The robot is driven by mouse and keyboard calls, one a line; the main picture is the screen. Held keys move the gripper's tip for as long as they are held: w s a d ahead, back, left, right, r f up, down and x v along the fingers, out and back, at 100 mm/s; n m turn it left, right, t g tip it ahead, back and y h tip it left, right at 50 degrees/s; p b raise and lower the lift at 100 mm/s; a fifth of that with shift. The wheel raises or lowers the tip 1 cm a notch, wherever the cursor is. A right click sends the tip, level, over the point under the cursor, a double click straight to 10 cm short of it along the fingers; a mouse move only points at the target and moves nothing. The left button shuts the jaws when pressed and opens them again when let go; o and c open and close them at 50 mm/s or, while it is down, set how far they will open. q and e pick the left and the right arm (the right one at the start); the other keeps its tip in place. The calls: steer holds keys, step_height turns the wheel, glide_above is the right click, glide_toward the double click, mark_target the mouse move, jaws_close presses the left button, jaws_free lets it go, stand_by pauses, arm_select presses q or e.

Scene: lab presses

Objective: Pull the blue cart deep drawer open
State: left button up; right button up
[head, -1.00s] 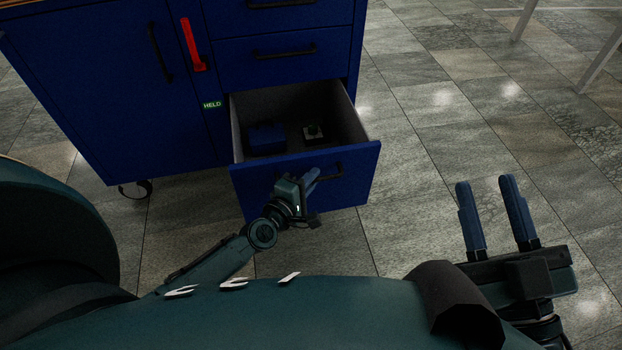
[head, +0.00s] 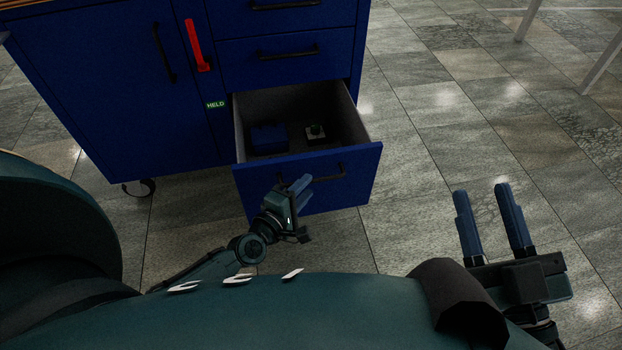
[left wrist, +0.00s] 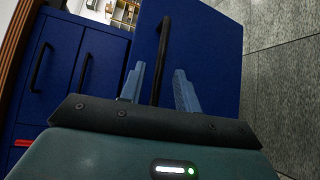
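The blue cart (head: 100,90) stands at the upper left, and its deep drawer (head: 350,190) is pulled out with its inside showing. The drawer's black bar handle (head: 330,178) is on the front panel; it also shows in the left wrist view (left wrist: 164,45). My left gripper (head: 297,190) is just in front of the drawer front, at the left end of the handle. In the left wrist view its two fingers (left wrist: 159,88) are apart, with the handle seen between them and nothing gripped. My right gripper (head: 490,215) is open and empty over the floor at the right.
A blue box (head: 268,138) and a small dark-and-white item (head: 315,132) lie in the drawer. Two shut drawers (head: 290,50) are above it. A red handle (head: 197,45) and a "HELD" label (head: 215,105) are beside them.

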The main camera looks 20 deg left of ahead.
arm_select(q)
steer(key=shift+v, duration=1.7)
arm_select(e)
steer(key=shift+s+a+f+m+g+h, duration=0.1)
steer(key=shift+s+f+m+g+h, duration=0.1)
steer(key=shift+f, duration=0.25)
steer(key=shift+s+a+f+m+g+h, duration=0.1)
steer(key=shift+f+m+h, duration=0.1)
steer(key=shift+f, duration=0.25)
